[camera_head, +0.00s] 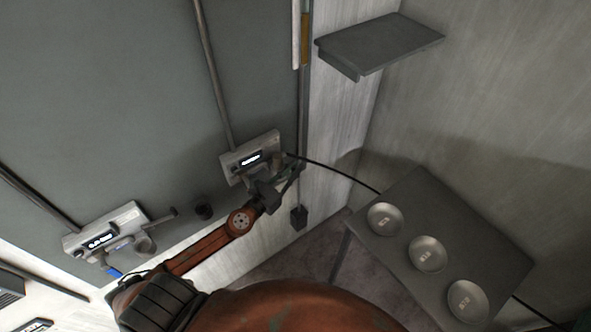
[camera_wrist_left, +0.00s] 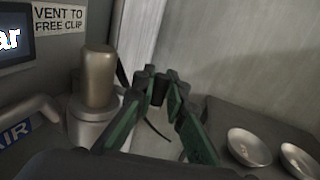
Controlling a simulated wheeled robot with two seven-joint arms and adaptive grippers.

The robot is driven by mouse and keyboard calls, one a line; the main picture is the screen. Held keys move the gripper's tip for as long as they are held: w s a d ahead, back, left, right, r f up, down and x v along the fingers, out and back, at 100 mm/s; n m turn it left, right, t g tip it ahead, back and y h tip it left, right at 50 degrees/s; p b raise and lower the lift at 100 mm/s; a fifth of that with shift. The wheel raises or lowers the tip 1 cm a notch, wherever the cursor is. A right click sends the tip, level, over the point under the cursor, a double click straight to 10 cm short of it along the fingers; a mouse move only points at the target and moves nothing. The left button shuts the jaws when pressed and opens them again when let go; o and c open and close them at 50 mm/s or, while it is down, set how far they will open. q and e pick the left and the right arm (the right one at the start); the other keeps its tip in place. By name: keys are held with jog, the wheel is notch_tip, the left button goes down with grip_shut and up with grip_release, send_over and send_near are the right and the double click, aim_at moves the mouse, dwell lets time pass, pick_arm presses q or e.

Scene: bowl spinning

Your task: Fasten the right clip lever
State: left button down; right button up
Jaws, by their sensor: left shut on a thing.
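The right wall unit (camera_head: 245,160), a pale box with a lit display, is mounted on the grey panel; its edge shows in the left wrist view with a "VENT TO FREE CLIP" label (camera_wrist_left: 58,19) and a metal cylinder (camera_wrist_left: 98,78). My left gripper (camera_head: 290,173) is at the right side of this unit. In the left wrist view its green-padded fingers (camera_wrist_left: 161,84) are closed on a small dark piece (camera_wrist_left: 158,90), which looks like the right clip lever. The fingers hide most of it, so its exact angle cannot be told. My right gripper is not in view.
A grey table (camera_head: 455,215) with three metal bowls stands at the right. A dark cable (camera_head: 335,170) runs towards it. A grey shelf (camera_head: 385,42) is above.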

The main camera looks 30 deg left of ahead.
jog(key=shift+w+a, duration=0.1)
pick_arm(q)
jog(key=c, duration=2)
grip_release()
jog(key=shift+s, duration=0.2)
jog(key=shift+o, duration=0.3)
jog(key=shift+w, duration=0.15)
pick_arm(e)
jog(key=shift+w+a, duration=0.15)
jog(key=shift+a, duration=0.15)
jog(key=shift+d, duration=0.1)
pick_arm(q)
jog(key=s+a, duration=0.2)
jog(key=s, duration=0.9)
jog(key=shift+s, duration=0.4)
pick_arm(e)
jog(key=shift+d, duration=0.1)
pick_arm(q)
jog(key=shift+a, duration=0.1)
